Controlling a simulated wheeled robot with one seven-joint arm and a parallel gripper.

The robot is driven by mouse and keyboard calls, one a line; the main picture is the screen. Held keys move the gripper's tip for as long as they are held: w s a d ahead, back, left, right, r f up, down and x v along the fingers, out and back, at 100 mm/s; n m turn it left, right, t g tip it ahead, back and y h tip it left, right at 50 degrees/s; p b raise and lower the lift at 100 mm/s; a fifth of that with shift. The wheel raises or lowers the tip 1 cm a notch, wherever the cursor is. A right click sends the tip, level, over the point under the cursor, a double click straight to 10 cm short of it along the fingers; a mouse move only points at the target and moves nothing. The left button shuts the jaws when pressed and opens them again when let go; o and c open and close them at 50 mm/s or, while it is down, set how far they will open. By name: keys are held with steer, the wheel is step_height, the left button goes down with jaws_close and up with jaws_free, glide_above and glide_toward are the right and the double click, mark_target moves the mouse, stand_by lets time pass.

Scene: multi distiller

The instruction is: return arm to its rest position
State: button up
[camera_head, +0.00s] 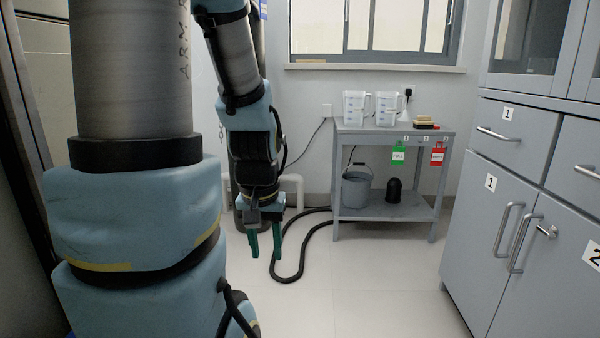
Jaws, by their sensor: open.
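My arm hangs down at the left of the head view, its links blue and grey. My gripper (265,240) points downward at the arm's end, with two green fingers apart and nothing visible between them. It hangs above the floor, to the left of the grey cart and apart from it.
A grey two-shelf cart (385,131) holds two clear pitchers (355,108) and (386,109), with a bucket (356,190) and a black object (395,191) below. A black hose (290,279) lies on the floor. Grey cabinets (505,200) stand right.

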step_height(320, 180, up, 38)
steer(key=p, duration=3.7)
steer(key=shift+s, duration=0.1)
